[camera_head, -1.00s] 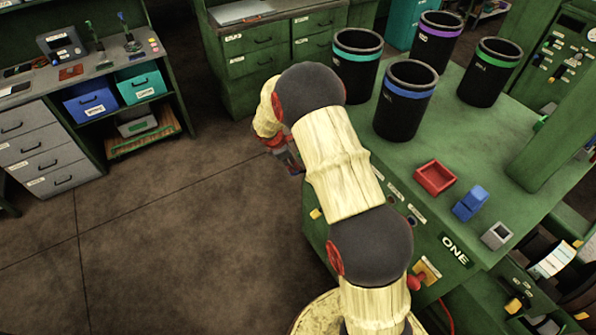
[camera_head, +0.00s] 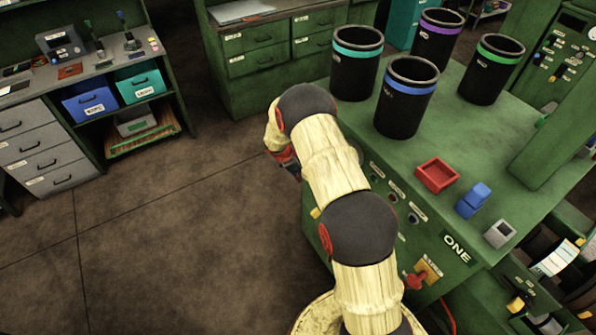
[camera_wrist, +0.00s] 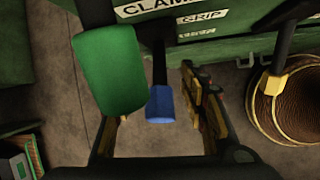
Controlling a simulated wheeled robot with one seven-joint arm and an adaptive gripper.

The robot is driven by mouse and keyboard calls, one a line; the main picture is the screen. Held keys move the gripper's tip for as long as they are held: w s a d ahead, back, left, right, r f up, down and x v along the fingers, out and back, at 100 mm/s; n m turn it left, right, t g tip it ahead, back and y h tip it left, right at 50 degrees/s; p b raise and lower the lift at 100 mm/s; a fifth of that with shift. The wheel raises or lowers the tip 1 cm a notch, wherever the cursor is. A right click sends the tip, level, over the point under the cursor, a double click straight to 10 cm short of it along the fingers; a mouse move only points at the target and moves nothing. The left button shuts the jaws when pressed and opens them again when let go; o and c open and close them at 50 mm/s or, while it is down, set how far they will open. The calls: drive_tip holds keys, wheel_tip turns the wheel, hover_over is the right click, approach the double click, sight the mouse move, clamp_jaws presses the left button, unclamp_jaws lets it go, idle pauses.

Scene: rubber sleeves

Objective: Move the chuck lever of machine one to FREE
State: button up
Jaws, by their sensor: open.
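Machine one (camera_head: 455,250) is the green cabinet on the right in the head view, with the ONE plate on its front. In the wrist view, a lever with a blue grip (camera_wrist: 160,105) hangs below a GRIP label (camera_wrist: 202,17). A lever with a green grip (camera_wrist: 108,70) is close in front on the left, near a label reading CLAM, cut off by the frame edge. My gripper (camera_wrist: 157,100) is open. The blue grip appears between its fingers; contact cannot be told. The green grip hides part of the left finger. In the head view my arm mostly hides the gripper.
A lever with a yellow tip (camera_wrist: 276,84) is to the right in the wrist view. Several black bins, a red tray (camera_head: 436,176) and a blue block (camera_head: 472,201) stand on the machine top. The floor (camera_head: 190,230) left of my arm is clear.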

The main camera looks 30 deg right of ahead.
drive_tip(key=c, duration=0.4)
drive_tip(key=c, duration=0.7)
clamp_jaws()
